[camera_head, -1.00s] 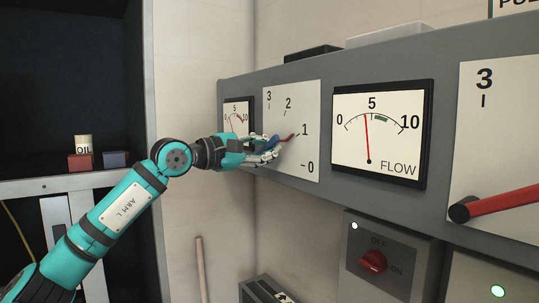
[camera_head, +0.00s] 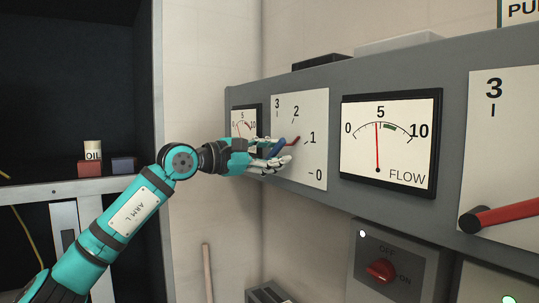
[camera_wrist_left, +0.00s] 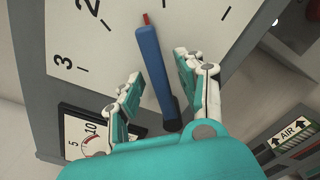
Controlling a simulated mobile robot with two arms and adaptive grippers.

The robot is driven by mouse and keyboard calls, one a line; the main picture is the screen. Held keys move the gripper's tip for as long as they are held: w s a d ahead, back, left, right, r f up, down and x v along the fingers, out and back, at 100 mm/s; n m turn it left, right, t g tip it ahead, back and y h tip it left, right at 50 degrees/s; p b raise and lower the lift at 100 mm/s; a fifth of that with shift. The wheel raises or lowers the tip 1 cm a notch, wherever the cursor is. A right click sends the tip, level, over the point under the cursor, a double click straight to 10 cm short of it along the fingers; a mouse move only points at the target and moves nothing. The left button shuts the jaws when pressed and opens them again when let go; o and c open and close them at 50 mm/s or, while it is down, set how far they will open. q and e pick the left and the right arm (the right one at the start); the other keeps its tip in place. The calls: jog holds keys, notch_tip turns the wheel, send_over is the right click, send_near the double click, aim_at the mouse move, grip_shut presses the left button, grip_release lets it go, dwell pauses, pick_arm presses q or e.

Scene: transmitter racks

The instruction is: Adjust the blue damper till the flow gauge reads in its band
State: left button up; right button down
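The blue damper handle (camera_head: 277,150) with its red tip stands on a white scale plate (camera_head: 315,112) marked 0 to 3; the tip points close to 1. My left gripper (camera_head: 275,152) is at the handle. In the left wrist view, the open fingers (camera_wrist_left: 158,85) stand on either side of the blue handle (camera_wrist_left: 152,65), with a gap visible on both sides. The flow gauge (camera_head: 411,161) has its needle just left of 5, left of the green band that begins just past 5. My right gripper is not in view.
A red lever (camera_head: 508,213) sits on another scale plate at right. A red OFF/ON knob (camera_head: 380,271) is below the flow gauge. A smaller gauge (camera_head: 239,121) is partly behind my left gripper.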

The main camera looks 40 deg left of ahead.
pick_arm(q)
jog(key=v, duration=1.2)
jog(key=shift+s+a, duration=0.1)
